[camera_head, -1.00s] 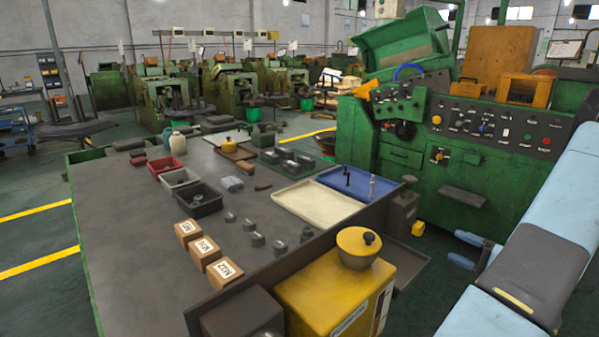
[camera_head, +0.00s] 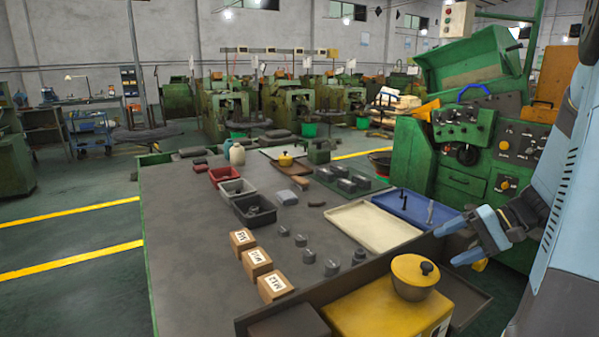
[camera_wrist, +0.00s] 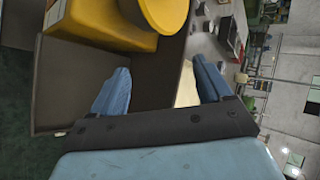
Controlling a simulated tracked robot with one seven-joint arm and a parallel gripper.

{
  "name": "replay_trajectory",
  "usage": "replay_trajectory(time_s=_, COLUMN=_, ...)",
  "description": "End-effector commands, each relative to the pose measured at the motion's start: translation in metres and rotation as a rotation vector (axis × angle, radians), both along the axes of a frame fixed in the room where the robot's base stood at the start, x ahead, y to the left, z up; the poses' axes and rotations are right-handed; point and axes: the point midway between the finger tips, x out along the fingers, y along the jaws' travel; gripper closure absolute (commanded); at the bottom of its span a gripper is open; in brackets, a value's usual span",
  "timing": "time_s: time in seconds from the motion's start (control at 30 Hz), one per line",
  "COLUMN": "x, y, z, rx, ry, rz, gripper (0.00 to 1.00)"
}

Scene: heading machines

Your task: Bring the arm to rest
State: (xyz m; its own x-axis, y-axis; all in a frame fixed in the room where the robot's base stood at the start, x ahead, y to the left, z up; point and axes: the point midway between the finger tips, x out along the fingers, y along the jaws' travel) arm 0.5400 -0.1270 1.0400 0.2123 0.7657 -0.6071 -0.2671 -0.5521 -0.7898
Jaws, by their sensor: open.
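My gripper (camera_head: 457,242) shows at the right of the head view, with its two blue fingers apart and nothing between them. It is beside the right edge of the grey workbench (camera_head: 195,245), near the blue tray (camera_head: 412,211) and the yellow box (camera_head: 365,312). My arm rises along the right edge of that view. In the wrist view the two fingers of my gripper (camera_wrist: 162,73) are spread.
The bench carries a cream tray (camera_head: 372,227), small bins (camera_head: 255,211), labelled brown boxes (camera_head: 257,262) and several grey metal parts. A green machine (camera_head: 462,165) stands close behind my gripper. Open floor (camera_head: 70,240) lies left of the bench.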

Motion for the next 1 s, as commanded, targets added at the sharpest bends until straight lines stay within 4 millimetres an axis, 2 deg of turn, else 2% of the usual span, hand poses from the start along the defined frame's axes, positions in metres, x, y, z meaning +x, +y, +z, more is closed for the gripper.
replay_trajectory(time_s=0.1, x=-0.012, y=0.026, z=0.016, rx=-0.101, ry=0.022, rz=0.062, gripper=0.21)
replay_trajectory(time_s=0.4, x=-0.047, y=0.073, z=0.048, rx=-0.361, ry=0.040, rz=0.160, gripper=0.21)
replay_trajectory(time_s=0.7, x=-0.083, y=0.103, z=0.077, rx=-0.616, ry=-0.025, rz=0.199, gripper=0.21)
replay_trajectory(time_s=1.0, x=-0.118, y=0.120, z=0.106, rx=-0.834, ry=-0.173, rz=0.184, gripper=0.21)
